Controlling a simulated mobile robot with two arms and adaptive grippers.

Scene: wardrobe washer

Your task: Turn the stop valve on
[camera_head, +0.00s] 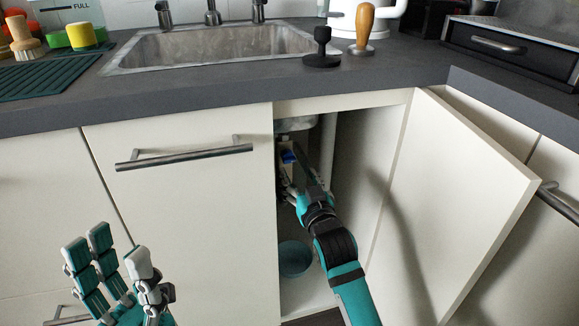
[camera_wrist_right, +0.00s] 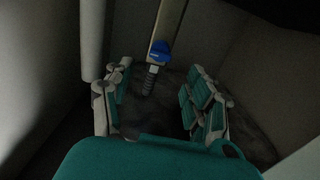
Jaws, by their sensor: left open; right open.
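The stop valve has a blue handle (camera_wrist_right: 160,50), seen in the right wrist view near the top middle. A ribbed grey stem or hose (camera_wrist_right: 151,80) hangs below it. In the head view the blue handle (camera_head: 289,156) shows inside the open cabinet under the sink. My right gripper (camera_wrist_right: 152,95) is open inside the cabinet. Its fingers lie left and right below the handle in the wrist view, and I see no contact. In the head view my right arm partly hides the valve. My left gripper (camera_head: 115,262) is open and empty, in front of the closed cabinet door.
The cabinet door (camera_head: 455,190) stands open at the right. A closed door with a bar handle (camera_head: 185,157) is at the left. A teal bowl (camera_head: 295,259) sits on the cabinet floor. A white pipe (camera_head: 328,150) stands inside. The sink (camera_head: 205,48) is above.

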